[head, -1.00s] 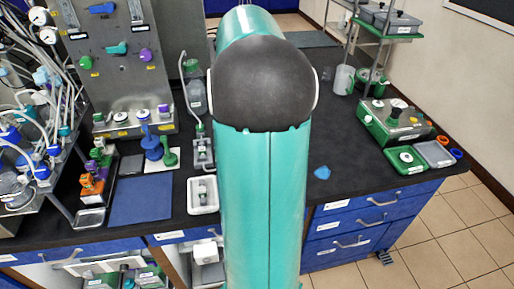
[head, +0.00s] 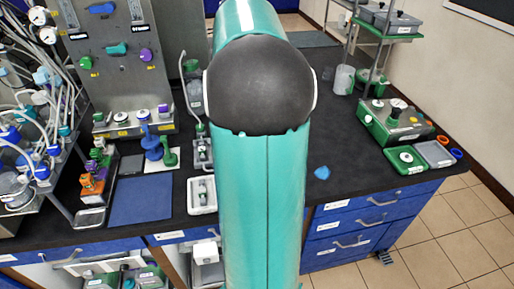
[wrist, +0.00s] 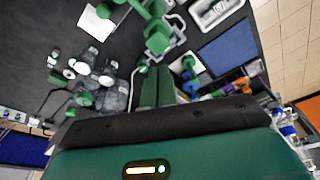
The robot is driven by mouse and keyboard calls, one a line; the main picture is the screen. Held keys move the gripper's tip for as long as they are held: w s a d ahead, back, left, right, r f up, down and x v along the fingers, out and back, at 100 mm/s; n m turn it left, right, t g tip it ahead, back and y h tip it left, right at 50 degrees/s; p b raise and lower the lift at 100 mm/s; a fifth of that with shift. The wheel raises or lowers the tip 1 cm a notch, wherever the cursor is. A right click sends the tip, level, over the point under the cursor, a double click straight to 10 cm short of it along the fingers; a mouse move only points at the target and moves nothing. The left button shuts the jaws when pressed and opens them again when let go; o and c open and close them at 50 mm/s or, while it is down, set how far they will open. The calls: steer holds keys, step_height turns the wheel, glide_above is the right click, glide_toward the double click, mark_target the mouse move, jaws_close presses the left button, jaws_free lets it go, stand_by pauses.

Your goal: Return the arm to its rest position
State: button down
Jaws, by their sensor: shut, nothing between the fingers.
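My teal arm (head: 265,200) rises through the middle of the head view, with a large black rounded joint near the top. It covers the centre of the bench. My gripper (wrist: 157,70) shows in the wrist view as two dark green fingers close together, shut with nothing held. It is over the black bench, and its height above the surface is hard to judge. The gripper does not show in the head view.
The black bench (head: 350,140) carries a grey valve panel (head: 115,70), a blue mat (head: 141,199), a white tray (head: 202,195) and a green-and-grey device (head: 395,120). Clear glass bottles (wrist: 115,95) lie left of the fingers in the wrist view. Tiled floor is open at right.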

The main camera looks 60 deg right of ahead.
steer(key=shift+r, duration=0.95)
steer(key=shift+s, duration=0.15)
